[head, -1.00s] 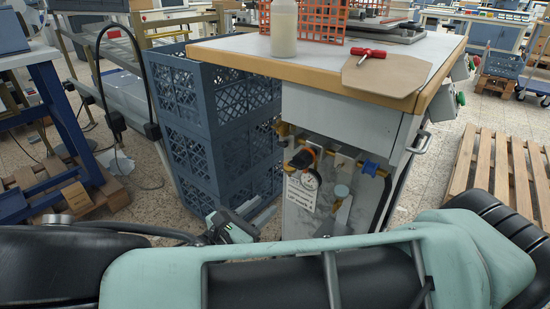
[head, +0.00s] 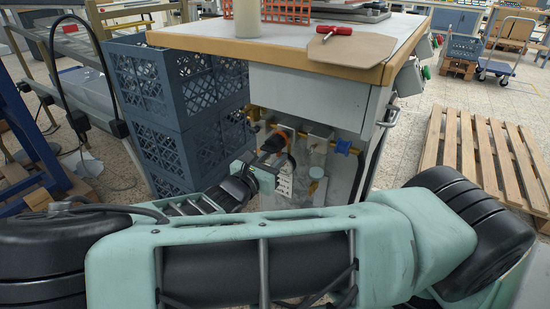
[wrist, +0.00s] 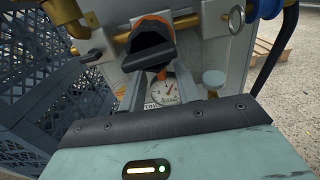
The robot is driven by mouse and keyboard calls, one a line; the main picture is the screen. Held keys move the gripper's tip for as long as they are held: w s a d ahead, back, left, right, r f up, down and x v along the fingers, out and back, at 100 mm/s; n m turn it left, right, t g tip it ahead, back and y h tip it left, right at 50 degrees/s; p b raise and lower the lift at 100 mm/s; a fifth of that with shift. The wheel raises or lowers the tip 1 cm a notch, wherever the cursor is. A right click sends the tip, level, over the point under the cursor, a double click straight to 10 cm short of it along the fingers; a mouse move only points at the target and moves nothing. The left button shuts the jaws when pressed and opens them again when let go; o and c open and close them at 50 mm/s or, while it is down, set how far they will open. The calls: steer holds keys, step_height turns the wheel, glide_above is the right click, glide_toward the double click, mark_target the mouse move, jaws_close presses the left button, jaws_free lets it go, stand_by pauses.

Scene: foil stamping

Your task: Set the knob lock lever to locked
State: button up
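A black knob (wrist: 152,46) with an orange part (wrist: 150,21) at its base sits on the pipework in the cabinet's open side. In the head view the black knob (head: 279,141) is partly covered by my gripper. I cannot make out the lock lever as a separate piece or read its position. A round white gauge (wrist: 167,88) is below the knob. My gripper (wrist: 161,88) is just below and in front of the knob. Its two fingers look apart, with the gauge showing between them. It also shows in the head view (head: 272,157). No contact with the knob is clear.
A blue valve handle (head: 343,147) and a pale round cap (wrist: 214,78) are to the right. Stacked blue crates (head: 160,155) stand close on the left. The worktop (head: 290,48) overhangs above. A wooden pallet (head: 480,150) lies on the floor at right.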

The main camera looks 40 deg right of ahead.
steer(key=shift+w+d, duration=0.2)
steer(key=shift+d, duration=0.4)
jaws_close()
